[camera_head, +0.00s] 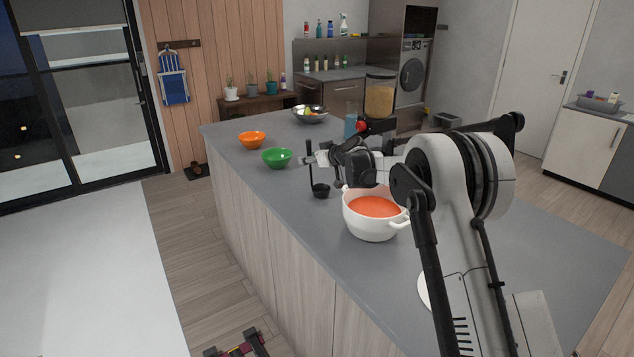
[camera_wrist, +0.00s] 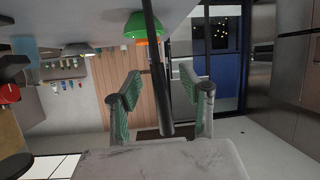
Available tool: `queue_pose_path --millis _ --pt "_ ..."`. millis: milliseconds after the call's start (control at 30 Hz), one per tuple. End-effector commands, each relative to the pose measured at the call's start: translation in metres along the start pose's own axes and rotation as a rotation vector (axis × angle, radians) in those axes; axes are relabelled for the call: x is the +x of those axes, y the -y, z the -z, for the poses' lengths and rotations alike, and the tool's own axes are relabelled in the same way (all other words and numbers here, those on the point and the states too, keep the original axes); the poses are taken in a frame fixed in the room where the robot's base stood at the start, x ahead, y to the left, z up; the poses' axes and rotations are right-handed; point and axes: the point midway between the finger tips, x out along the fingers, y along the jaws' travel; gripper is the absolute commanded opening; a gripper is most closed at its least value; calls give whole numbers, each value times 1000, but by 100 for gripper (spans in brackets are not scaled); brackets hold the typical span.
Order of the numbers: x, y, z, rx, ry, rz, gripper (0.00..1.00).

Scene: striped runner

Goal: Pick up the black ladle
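The black ladle (camera_head: 310,165) stands upright by the white pot, its thin handle up and its round bowl low at the counter. My gripper (camera_head: 315,159) is level with the upper handle. In the upside-down wrist view, the ladle's handle (camera_wrist: 154,65) runs between the two green-padded fingers of my gripper (camera_wrist: 160,97). The fingers are open, with a visible gap on each side of the handle. The ladle's bowl is out of the wrist view.
The white pot (camera_head: 372,234) of orange soup stands right of the ladle, below my arm. A green bowl (camera_head: 276,158) and an orange bowl (camera_head: 251,140) are to the left on the grey counter (camera_head: 225,134). A food-filled clear container (camera_head: 380,97) stands behind my arm.

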Motion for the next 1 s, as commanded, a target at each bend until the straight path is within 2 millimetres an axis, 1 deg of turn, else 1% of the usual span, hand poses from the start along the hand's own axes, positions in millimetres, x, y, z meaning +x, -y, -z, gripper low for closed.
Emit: queue_pose_path --millis 200,267,500,867,1000 --pt "1 0 0 0 0 0 39" --pt "0 0 0 0 0 0 33" --pt "0 0 0 0 0 0 1" --pt "0 0 1 0 0 0 0" --pt "-2 -1 6 0 0 0 0"
